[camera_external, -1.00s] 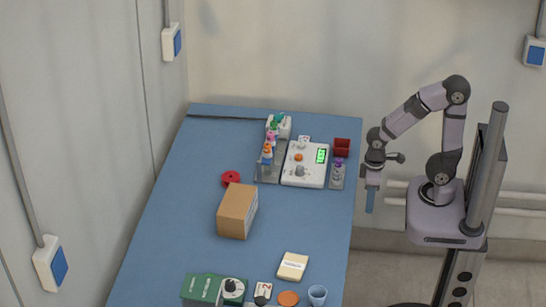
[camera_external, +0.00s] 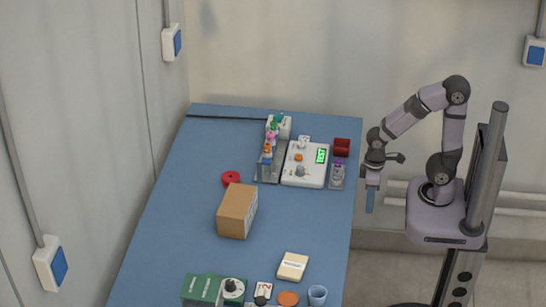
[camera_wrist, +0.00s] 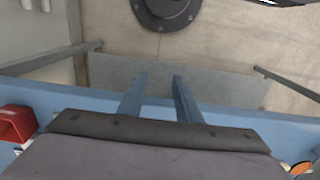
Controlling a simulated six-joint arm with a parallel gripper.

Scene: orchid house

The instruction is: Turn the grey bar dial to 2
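A grey knob (camera_external: 300,171), which looks like the grey bar dial, sits on the front part of a white device (camera_external: 316,179) at the back right of the blue table. Its bar direction and scale marks are too small to read. An orange knob (camera_external: 298,157) and a lit green display (camera_external: 321,156) are on the same device. My gripper (camera_external: 370,208) hangs pointing down, to the right of the device and beyond the table's right edge. In the wrist view its two blue fingers (camera_wrist: 160,76) are apart with nothing between them.
A red open box (camera_external: 342,147) and a purple-capped bottle on a stand (camera_external: 337,174) stand between device and gripper. A rack of small bottles (camera_external: 268,160) is left of the device. A cardboard box (camera_external: 237,211) and green box (camera_external: 203,288) stand nearer. The table's middle right is clear.

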